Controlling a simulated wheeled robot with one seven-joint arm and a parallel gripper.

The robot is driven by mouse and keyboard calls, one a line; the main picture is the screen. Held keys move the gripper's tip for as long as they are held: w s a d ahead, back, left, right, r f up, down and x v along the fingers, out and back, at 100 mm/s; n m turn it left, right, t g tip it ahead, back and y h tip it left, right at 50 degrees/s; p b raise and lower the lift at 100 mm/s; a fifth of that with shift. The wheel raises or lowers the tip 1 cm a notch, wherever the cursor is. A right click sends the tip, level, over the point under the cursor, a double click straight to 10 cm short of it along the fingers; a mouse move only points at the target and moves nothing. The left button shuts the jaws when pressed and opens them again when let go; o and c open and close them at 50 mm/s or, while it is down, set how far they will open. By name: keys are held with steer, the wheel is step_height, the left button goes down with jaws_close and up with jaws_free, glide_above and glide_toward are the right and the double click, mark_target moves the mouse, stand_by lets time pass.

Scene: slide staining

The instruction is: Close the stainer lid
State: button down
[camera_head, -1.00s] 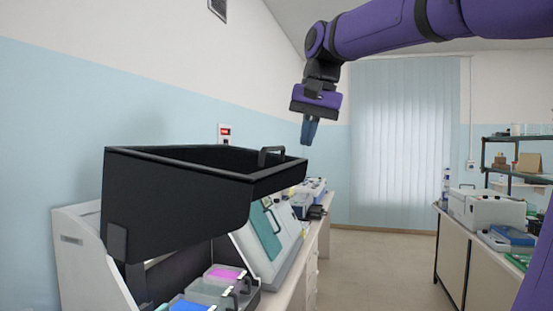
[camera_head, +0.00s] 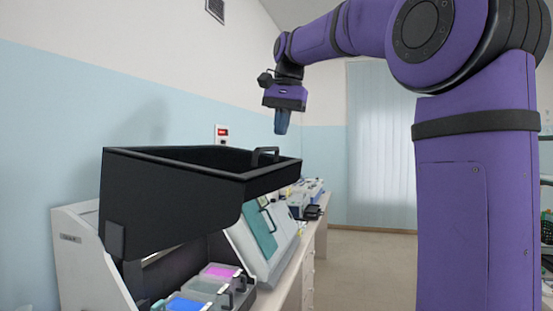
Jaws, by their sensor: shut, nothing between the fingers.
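The stainer (camera_head: 72,252) stands at the lower left, a white body with its black lid (camera_head: 165,200) raised open above it. Under the lid are staining trays, one with pink (camera_head: 220,271) and one with blue (camera_head: 188,304) contents. My gripper (camera_head: 282,122) is shut and empty, pointing down in the air above the lid's handle and apart from it.
A sloped white device with a teal panel (camera_head: 258,236) stands on the bench just past the stainer. More equipment (camera_head: 305,196) sits farther along the bench. The floor (camera_head: 370,265) right of the bench is clear. A wall and window blind are behind.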

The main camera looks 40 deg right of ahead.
mark_target(275, 168)
steer(key=f, duration=0.5)
steer(key=w+f, duration=0.1)
steer(key=f, duration=0.1)
steer(key=shift+a+f, duration=0.3)
steer(key=shift+f, duration=0.05)
